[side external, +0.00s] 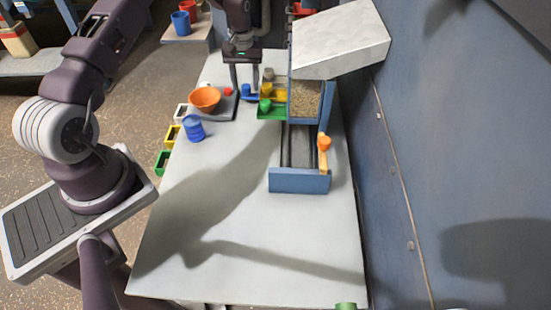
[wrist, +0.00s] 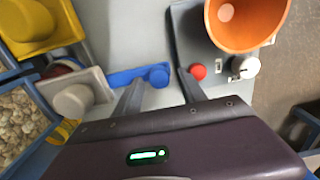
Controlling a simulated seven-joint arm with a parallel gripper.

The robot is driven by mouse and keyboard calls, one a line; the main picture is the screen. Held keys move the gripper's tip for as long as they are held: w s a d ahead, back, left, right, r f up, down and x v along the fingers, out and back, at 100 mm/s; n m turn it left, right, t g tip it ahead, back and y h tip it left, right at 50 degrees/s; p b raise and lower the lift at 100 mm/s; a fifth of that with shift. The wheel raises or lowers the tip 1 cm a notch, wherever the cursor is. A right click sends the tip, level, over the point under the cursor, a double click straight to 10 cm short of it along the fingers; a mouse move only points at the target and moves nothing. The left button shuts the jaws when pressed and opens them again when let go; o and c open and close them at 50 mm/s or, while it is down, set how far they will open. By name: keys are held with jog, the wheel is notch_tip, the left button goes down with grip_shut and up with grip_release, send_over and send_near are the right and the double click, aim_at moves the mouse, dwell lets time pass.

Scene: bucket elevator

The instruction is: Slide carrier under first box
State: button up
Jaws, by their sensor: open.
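My gripper (side external: 245,86) is open, pointing down at the far end of the white table. Its fingers stand on either side of a blue bar with a round knob (wrist: 159,77); I cannot tell whether they touch it. Left of it in the wrist view are a grey piece with a round knob (wrist: 75,98) and a yellow piece with a knob (wrist: 30,20). A green piece with a knob (side external: 270,112) lies nearest the camera in the side view. A blue-walled box of pale grains (side external: 306,98) stands beside these pieces. No part is clearly identifiable as the carrier.
An orange bowl (side external: 205,98) and a red button (wrist: 197,71) sit on a grey base beside my gripper. A pale slanted chute (side external: 340,40) overhangs the grain box. A blue-ended track (side external: 300,182) runs toward the camera. A blue cup (side external: 194,128) stands left.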

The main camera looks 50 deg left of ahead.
notch_tip(320, 180, up, 11)
jog(key=shift+f, duration=0.2)
dwell(0.4)
